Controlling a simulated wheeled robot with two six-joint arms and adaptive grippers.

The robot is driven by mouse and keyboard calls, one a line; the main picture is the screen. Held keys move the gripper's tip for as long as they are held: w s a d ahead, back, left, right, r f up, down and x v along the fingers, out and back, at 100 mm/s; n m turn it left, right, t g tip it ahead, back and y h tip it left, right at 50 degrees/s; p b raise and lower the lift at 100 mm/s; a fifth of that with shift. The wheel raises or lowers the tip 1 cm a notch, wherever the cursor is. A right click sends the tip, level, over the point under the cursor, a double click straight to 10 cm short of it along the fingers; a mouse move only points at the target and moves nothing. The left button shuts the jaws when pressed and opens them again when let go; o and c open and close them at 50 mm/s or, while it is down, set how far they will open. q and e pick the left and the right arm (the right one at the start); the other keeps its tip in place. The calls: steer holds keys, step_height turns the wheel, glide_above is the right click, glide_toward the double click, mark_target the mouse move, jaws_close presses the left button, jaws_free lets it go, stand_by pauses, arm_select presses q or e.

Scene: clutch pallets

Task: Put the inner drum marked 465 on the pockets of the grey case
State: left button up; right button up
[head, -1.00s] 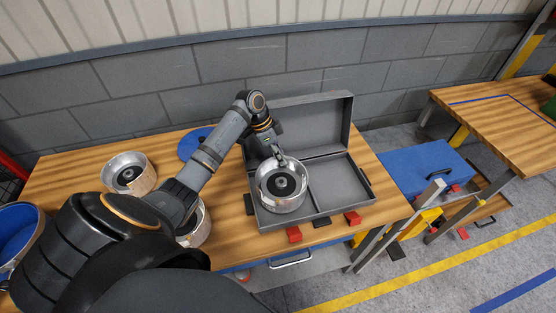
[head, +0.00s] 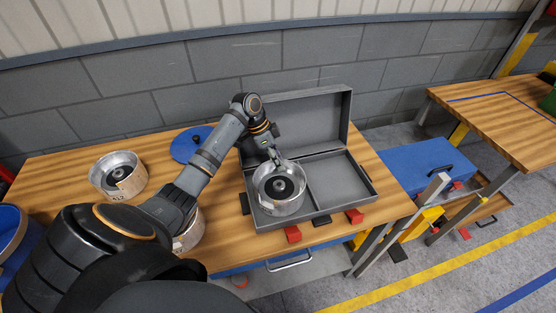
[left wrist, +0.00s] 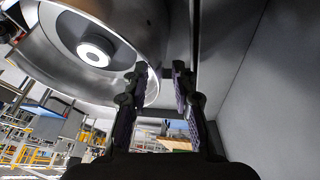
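The grey case (head: 340,213) lies with its lid up on the wooden table. A metal drum (head: 279,207) with a dark hub is upright in or over its left pocket; no number on it is legible, and its contact with the pocket floor is hidden. The right pocket (head: 339,180) is empty. My left gripper (head: 277,160) is at the drum's far rim. In the left wrist view the fingers (left wrist: 160,75) stand apart beside the edge of the drum (left wrist: 75,85), with a visible gap between them. My right gripper is out of view.
Another metal drum (head: 117,172) with a tan label stands at the table's left. A third drum (head: 190,236) is partly hidden behind my arm. A blue disc (head: 187,147) lies behind my arm. Red blocks (head: 354,215) sit at the case's front. A blue case (head: 420,168) is on the right.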

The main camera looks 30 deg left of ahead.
arm_select(q)
steer(key=b+v, duration=0.2)
steer(key=v, duration=1)
stand_by(0.3)
